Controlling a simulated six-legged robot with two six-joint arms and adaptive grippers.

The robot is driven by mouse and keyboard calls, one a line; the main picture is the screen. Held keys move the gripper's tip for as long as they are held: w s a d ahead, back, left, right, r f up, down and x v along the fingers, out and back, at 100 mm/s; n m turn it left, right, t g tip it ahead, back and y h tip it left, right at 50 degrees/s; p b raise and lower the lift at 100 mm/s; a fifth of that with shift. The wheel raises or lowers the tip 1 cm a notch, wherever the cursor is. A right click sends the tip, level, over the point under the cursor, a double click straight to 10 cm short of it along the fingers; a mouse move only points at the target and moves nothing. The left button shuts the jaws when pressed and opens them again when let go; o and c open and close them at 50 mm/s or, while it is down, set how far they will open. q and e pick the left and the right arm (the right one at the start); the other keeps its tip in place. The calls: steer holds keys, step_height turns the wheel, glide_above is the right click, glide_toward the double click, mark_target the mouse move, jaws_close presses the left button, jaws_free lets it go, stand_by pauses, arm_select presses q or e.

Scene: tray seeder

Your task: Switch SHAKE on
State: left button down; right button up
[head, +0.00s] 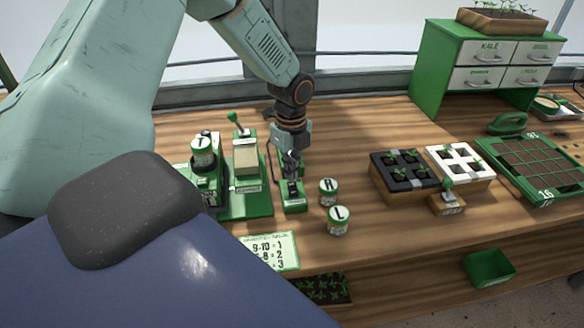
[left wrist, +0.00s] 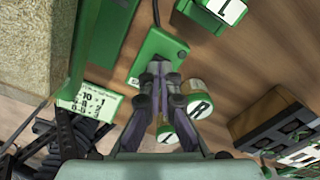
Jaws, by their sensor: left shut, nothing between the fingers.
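A small green switch box (head: 294,203) with a pale label stands on the bench beside the seeder. Its label is too small to read, so I cannot confirm that it says SHAKE. My left gripper (head: 291,176) is shut and empty, pointing down just over this box and hiding its upper part. In the left wrist view the shut fingers (left wrist: 159,70) overlap the near end of a green box (left wrist: 152,46). I cannot tell whether they touch it or which way the switch lies. My right gripper is not in view.
The green seeder (head: 258,204) with a lettered jar (head: 203,157) stands close left. Two lettered jars, one (head: 328,193) and one marked L (head: 338,222), stand close right. A number card (head: 285,251) lies in front. Seedling trays and a green drawer cabinet (head: 431,75) are farther right.

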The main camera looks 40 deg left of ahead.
mark_target(292, 184)
arm_select(q)
steer(key=shift+w+d+f, duration=0.1)
steer(key=shift+f, duration=0.05)
steer(key=shift+f, duration=0.2)
steer(key=shift+f+b, duration=0.2)
steer(key=shift+b, duration=0.1)
steer(key=shift+f+b, duration=0.3)
steer(key=shift+f, duration=0.2)
stand_by(0.5)
steer(key=shift+r, duration=0.15)
step_height(292, 184, up, 7)
steer(key=p, duration=0.7)
stand_by(0.6)
steer(key=shift+f, duration=0.2)
